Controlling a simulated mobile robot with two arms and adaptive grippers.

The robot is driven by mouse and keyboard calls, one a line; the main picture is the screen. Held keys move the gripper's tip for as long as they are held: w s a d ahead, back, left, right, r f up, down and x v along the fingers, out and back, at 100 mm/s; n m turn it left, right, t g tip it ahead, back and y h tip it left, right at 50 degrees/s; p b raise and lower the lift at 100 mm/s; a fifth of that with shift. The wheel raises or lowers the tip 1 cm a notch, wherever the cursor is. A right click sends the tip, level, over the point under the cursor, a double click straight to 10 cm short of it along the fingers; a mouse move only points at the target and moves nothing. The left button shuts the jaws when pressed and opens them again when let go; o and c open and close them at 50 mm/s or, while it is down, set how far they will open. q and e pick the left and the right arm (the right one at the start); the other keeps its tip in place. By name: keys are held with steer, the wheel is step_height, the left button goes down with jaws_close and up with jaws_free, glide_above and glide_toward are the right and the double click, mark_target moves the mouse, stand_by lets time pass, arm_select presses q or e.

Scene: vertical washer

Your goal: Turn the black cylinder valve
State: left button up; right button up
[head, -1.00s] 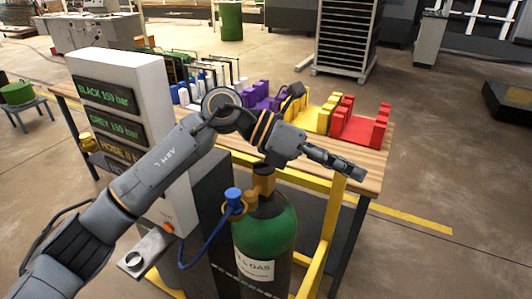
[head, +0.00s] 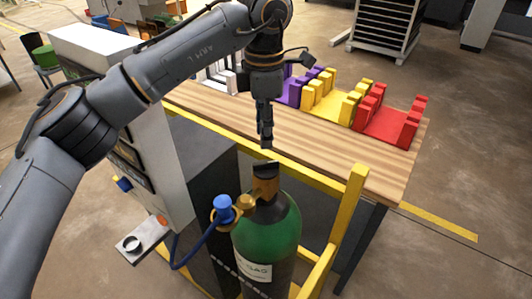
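A gas cylinder (head: 268,232) with a green shoulder, dark lower body and white label stands upright in the lower middle of the head view. On its top is a brass valve with a black cap (head: 266,169). A blue knob (head: 222,208) on a brass fitting sits at the valve's left side, with a blue hose running down from it. My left gripper (head: 265,140) points straight down just above the black cap, and a small gap seems to show between them. Its fingers look narrow and edge-on, so their opening is unclear. My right gripper is not in view.
A yellow frame (head: 355,195) stands close around the cylinder at the back and right. Behind it is a wooden table (head: 330,150) with purple, yellow and red holders. A white panel box (head: 165,165) stands left, with a metal plate (head: 137,243) below it.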

mark_target(266, 162)
arm_select(q)
steer(key=f, duration=0.4)
steer(key=shift+w+d+p, duration=0.15)
steer(key=shift+w+p, duration=0.1)
steer(key=shift+p, duration=0.1)
step_height(266, 162, down, 3)
steer(key=shift+s+f+p, duration=0.1)
steer(key=shift+p, duration=0.25)
steer(key=shift+f, duration=0.4)
steer(key=shift+c, duration=0.4)
jaws_close()
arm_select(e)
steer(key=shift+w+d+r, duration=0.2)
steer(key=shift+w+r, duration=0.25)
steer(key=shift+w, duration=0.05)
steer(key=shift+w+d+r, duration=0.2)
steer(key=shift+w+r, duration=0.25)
